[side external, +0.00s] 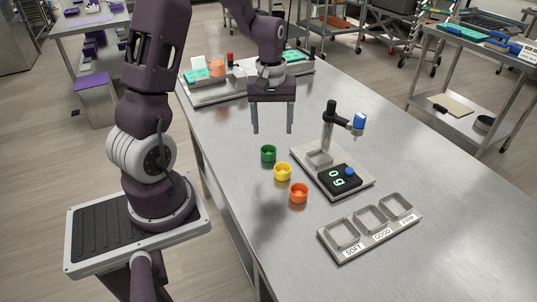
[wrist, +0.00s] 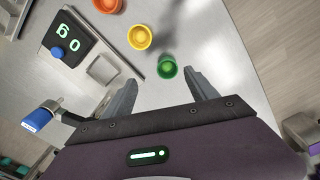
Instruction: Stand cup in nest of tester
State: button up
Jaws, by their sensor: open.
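Three small cups stand in a row on the steel table: a green cup (side external: 268,153), a yellow cup (side external: 283,171) and an orange cup (side external: 299,193). The wrist view shows the green cup (wrist: 167,68) nearest my fingers, then the yellow cup (wrist: 140,37) and the orange cup (wrist: 108,5). The tester (side external: 345,190) is right of the cups, with a square nest (side external: 319,158), a post with a blue-tipped arm and a lit display. The nest (wrist: 103,69) is empty in the wrist view. My gripper (side external: 272,132) is open and empty, pointing down above the table behind the green cup.
A tray (side external: 369,228) with three empty compartments labelled SOFT, GOOD and FIRM lies at the front right. Trays with green moulds and an orange container (side external: 217,68) stand at the far end. The table (side external: 225,160) left of the cups is clear.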

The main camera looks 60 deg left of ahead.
aim_at(268, 148)
jog(key=f, duration=0.1)
jog(key=a+f, duration=0.1)
jog(key=f+n, duration=0.1)
jog(key=shift+s+a+f, duration=0.15)
jog(key=shift+a+f, duration=0.1)
jog(key=shift+a, duration=0.15)
notch_tip(268, 148, down, 6)
jog(key=shift+a+f, duration=0.15)
jog(key=shift+f, duration=0.1)
jog(key=c, duration=1.4)
notch_tip(268, 148, up, 10)
jog(key=o, duration=0.6)
jog(key=shift+c, duration=0.2)
grip_shut()
jog(key=w+d, duration=0.9)
jog(key=w, duration=0.2)
jog(key=shift+w, duration=0.4)
